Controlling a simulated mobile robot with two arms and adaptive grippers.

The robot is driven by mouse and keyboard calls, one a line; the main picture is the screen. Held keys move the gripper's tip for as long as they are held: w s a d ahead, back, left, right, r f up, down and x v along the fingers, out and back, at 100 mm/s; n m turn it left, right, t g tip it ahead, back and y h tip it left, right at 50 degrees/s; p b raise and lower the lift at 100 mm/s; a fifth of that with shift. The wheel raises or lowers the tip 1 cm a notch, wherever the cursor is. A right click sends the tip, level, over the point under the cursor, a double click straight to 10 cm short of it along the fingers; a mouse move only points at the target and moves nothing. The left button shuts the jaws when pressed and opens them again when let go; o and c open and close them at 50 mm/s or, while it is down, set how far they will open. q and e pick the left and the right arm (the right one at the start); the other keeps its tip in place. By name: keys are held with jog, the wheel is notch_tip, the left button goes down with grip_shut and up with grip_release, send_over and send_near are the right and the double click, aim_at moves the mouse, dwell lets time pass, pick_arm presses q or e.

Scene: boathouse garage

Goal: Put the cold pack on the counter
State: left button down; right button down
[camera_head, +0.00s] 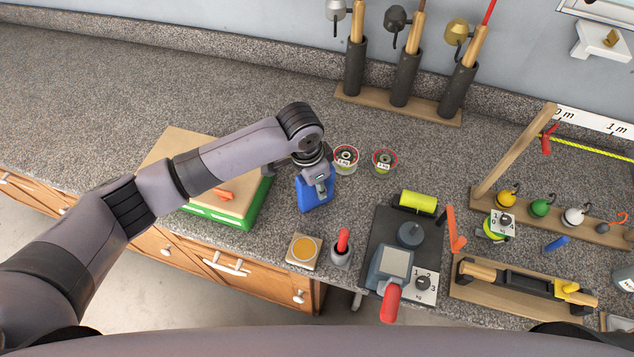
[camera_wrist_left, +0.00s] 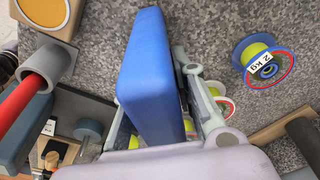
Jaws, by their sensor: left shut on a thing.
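The cold pack (camera_head: 312,197) is a blue slab held in my left gripper (camera_head: 319,180), near the front of the grey speckled counter (camera_head: 85,95). In the left wrist view the blue cold pack (camera_wrist_left: 150,75) stands between the pale fingers, which are shut on it. The far finger is mostly hidden by the pack. I cannot tell whether its lower edge touches the counter. My right gripper is not in view.
A green-and-wood box (camera_head: 240,213) is left of the pack; two spools (camera_head: 345,160) are behind it. A wooden coaster (camera_head: 304,251), a red-handled tool (camera_head: 342,245) and a scale (camera_head: 396,262) are in front and right. The counter's far left is clear.

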pick_arm(q)
jog(key=shift+f, duration=0.15)
jog(key=c, duration=1.2)
grip_release()
jog(key=shift+c, duration=0.2)
jog(key=r, duration=0.4)
jog(key=a+r, duration=0.1)
jog(key=r, duration=0.7)
jog(key=shift+s+a, duration=0.25)
jog(key=shift+s, duration=0.15)
jog(key=shift+f, duration=0.1)
jog(key=shift+c, duration=0.5)
grip_shut()
